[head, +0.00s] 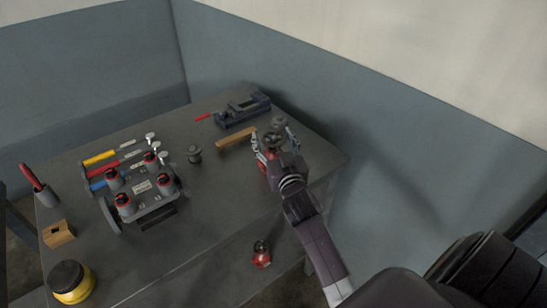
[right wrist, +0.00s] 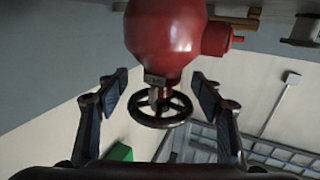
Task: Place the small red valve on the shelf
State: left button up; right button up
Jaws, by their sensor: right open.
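A red valve with a dark round handwheel (right wrist: 165,38) fills the top middle of the right wrist view. In the head view its handwheel (head: 274,141) shows at the bench's right end, with the red body partly hidden by my gripper. My right gripper (head: 279,138) is open, its fingers on either side of the handwheel in the right wrist view (right wrist: 165,92), with gaps showing. A second, small-looking red valve (head: 262,254) is near the bench's front edge; I cannot tell which surface it rests on. My left gripper is not in view. I cannot clearly identify the shelf.
The grey bench (head: 225,215) holds a caddy with red-topped bottles (head: 142,187), coloured-handled tools (head: 100,157), a dark vise (head: 243,110), a wooden brush (head: 236,137), a yellow jar (head: 71,281) and a wooden block (head: 59,233). Walls stand close behind. The bench's middle is fairly clear.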

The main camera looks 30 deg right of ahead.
jog(key=x, duration=0.2)
jog(key=shift+w, duration=0.35)
jog(key=shift+w+d, duration=0.2)
jog(key=shift+w, duration=0.15)
jog(key=shift+f, duration=0.1)
grip_shut()
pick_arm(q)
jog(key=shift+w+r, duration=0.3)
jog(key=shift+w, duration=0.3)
pick_arm(e)
jog(key=shift+s, duration=0.1)
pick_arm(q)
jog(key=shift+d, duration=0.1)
pick_arm(e)
jog(key=shift+r, duration=0.25)
